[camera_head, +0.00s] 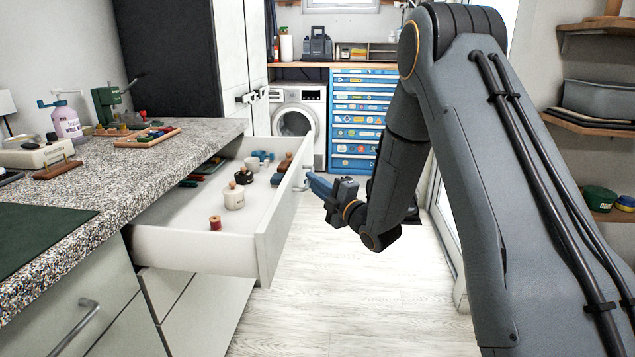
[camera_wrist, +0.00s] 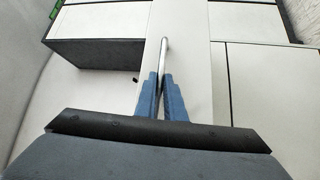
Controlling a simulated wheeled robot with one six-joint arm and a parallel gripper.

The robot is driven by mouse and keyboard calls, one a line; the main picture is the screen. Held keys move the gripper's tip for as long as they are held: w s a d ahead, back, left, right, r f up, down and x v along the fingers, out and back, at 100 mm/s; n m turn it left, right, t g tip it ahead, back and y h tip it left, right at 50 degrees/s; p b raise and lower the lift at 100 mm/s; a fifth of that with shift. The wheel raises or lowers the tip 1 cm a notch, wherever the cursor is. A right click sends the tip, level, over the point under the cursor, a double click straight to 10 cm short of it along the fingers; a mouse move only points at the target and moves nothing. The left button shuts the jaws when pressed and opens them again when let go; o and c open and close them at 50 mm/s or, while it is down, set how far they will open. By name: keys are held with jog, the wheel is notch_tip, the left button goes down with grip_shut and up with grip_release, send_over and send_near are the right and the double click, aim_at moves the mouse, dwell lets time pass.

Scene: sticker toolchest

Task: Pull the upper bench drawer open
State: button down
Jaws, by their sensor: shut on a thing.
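The upper bench drawer (camera_head: 180,242) is white and stands pulled well out from under the speckled bench top in the head view. Inside it lie a white lidded pot (camera_head: 234,197), a red spool (camera_head: 215,223) and several other small items. My gripper (camera_head: 309,182) is at the outer face of the drawer front, with its blue fingers shut on the drawer handle (camera_head: 301,186). In the wrist view the metal handle (camera_wrist: 164,48) runs down to the blue fingertips (camera_wrist: 161,78). The fingers hide the part of the handle between them.
The speckled bench top (camera_head: 150,165) holds a green mat (camera_head: 40,237), a spray bottle (camera_head: 66,121) and a wooden tray (camera_head: 147,138). A washing machine (camera_head: 298,113) and a blue drawer chest (camera_head: 358,118) stand at the back. The pale floor (camera_head: 345,290) beside the drawer is clear.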

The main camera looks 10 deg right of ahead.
jog(key=c, duration=1.8)
grip_release()
jog(key=shift+c, duration=0.2)
jog(key=v, duration=0.7)
jog(key=shift+s+d, duration=0.25)
jog(key=shift+s, duration=0.05)
jog(key=shift+f, duration=0.1)
